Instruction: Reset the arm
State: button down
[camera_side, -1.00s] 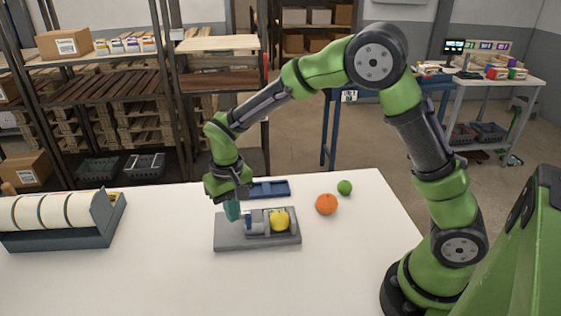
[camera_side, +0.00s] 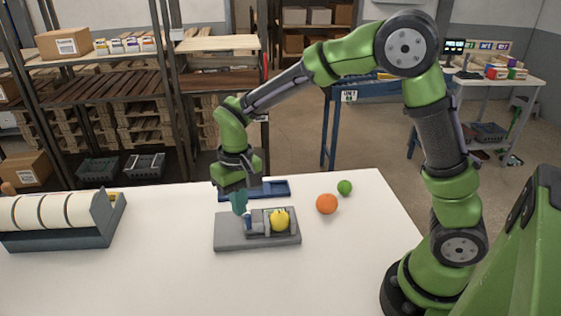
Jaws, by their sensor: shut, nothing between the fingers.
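My gripper (camera_side: 240,208) is at the end of my green arm, pointing down above the left part of the grey tray block (camera_side: 228,235). Its teal fingers are shut with nothing between them. A yellow fruit (camera_side: 280,219) sits in the right recess of the grey tray. A small pale and blue item (camera_side: 247,222) shows just below my fingertips in the tray; what it is, I cannot tell.
A blue tray (camera_side: 275,188) lies behind the grey one. An orange (camera_side: 326,203) and a green lime (camera_side: 344,187) stand to the right on the white table (camera_side: 160,270). A tape dispenser with white rolls (camera_side: 48,212) is at the left. The table's front is clear.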

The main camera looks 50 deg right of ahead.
jog(key=s+d+r+t, duration=0.3)
jog(key=s+r, duration=0.4)
jog(key=s, duration=0.1)
jog(key=s+d+r+m+t+y, duration=0.1)
jog(key=s+d+r+t, duration=0.2)
jog(key=s+r, duration=0.4)
jog(key=shift+s+d+t+y, duration=0.3)
jog(key=shift+s+t, duration=0.3)
jog(key=shift+s, duration=0.1)
